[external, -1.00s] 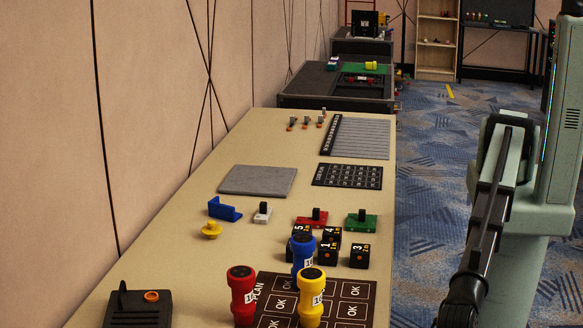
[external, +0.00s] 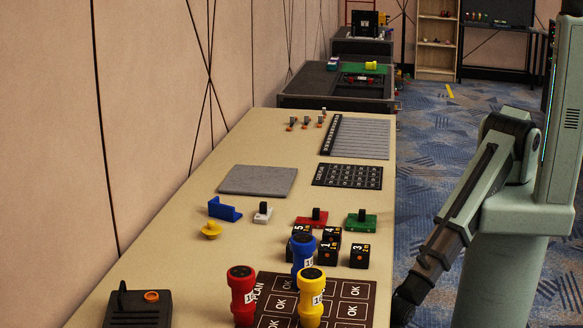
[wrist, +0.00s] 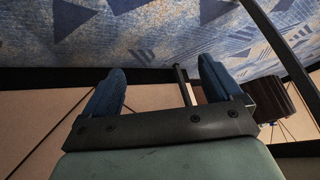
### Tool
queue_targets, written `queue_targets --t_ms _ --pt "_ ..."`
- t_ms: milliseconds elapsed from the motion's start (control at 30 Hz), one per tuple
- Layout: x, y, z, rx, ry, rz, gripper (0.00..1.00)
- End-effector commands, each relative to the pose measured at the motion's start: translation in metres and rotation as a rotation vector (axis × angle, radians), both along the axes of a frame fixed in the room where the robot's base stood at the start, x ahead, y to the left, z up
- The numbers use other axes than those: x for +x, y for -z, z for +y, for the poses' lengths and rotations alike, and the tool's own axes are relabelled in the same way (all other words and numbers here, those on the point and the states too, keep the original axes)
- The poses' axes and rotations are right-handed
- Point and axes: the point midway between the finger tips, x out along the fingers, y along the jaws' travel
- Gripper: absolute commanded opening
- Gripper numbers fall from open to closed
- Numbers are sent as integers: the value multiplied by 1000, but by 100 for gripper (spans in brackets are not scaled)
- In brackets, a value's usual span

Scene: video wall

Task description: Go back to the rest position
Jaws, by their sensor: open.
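My gripper (wrist: 165,88) shows in the wrist view with its two blue fingers wide apart and nothing between them. Beyond the fingers are the blue patterned carpet and a pale pinkish-tan surface with dark lines. In the external view my arm hangs at the right, off the right side of the table, with its elbow bent. The lower arm runs down and left past the bottom edge, and the gripper itself is out of that view.
The long tan table (external: 205,262) holds a red cylinder (external: 242,297), a blue cylinder (external: 304,254), a yellow cylinder (external: 311,297), black numbered cubes (external: 359,257) and a dark box with an orange button (external: 138,309). Open carpet (external: 430,190) lies right of the table.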

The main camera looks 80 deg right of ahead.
Motion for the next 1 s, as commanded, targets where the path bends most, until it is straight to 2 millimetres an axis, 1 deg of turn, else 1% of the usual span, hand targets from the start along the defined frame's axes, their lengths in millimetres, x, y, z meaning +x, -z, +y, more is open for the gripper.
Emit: queue_targets --t_ms 33,67,100,167,200,267,300,367,400,600,767,1000 --pt "5 7 -29 -35 34 21 92" --pt "7 10 -41 -55 48 34 92" --pt "11 15 -58 -81 67 51 92" --pt "15 21 -83 -121 93 80 92" --pt "16 25 -100 -147 110 100 92" --pt "17 30 -125 -183 135 132 92" --pt "17 32 -141 -206 151 155 92" --pt "16 37 -164 -238 174 188 92" --pt "14 39 -178 -259 188 211 92" --pt "1 47 -242 -340 248 321 92" --pt "-14 51 -286 -391 292 415 92" --pt "-49 51 -348 -450 352 576 92"
